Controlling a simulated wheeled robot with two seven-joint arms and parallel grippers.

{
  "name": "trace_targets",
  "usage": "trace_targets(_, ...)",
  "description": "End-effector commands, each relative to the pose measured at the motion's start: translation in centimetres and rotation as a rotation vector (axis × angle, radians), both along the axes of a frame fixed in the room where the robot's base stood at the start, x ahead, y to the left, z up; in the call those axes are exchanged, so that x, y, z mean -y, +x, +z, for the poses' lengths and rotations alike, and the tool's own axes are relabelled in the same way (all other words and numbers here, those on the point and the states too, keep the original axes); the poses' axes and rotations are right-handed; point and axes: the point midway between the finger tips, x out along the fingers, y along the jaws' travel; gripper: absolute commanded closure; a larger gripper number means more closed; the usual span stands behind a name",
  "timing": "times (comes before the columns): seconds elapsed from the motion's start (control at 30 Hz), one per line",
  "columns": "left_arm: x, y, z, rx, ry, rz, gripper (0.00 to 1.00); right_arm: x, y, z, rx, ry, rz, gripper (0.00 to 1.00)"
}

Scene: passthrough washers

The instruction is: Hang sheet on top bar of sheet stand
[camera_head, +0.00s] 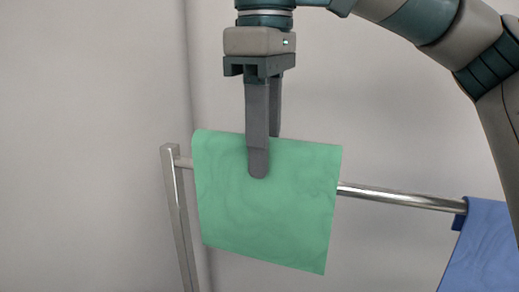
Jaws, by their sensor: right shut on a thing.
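A green sheet (268,218) hangs in the middle of the head view, at the left part of a metal bar (400,197) of the sheet stand (178,215). Its upper edge is above the bar, and it hides the stretch of bar behind it. Whether the sheet is folded over the bar or only in front of it, I cannot tell. My right gripper (262,165) points down from above and is shut on the upper part of the green sheet. One finger shows in front of the sheet, and the other goes behind its top edge. My left gripper is not in view.
A blue sheet (482,250) hangs from the bar at the right edge of the view. A stretch of bare bar lies between the green and blue sheets. The stand's upright is left of the green sheet. A plain pale wall (90,120) is behind.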

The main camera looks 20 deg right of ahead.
Motion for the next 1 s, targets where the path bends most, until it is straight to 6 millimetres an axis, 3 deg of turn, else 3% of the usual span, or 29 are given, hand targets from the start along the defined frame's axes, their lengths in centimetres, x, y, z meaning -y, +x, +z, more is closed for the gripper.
trace_targets(0.9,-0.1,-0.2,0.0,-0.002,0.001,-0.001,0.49,3.4,5.0,0.0,0.001,0.001,-0.002,1.00)
trace_targets(1.0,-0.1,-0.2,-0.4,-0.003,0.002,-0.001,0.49,3.4,4.9,-0.9,-0.001,0.001,0.001,1.00)
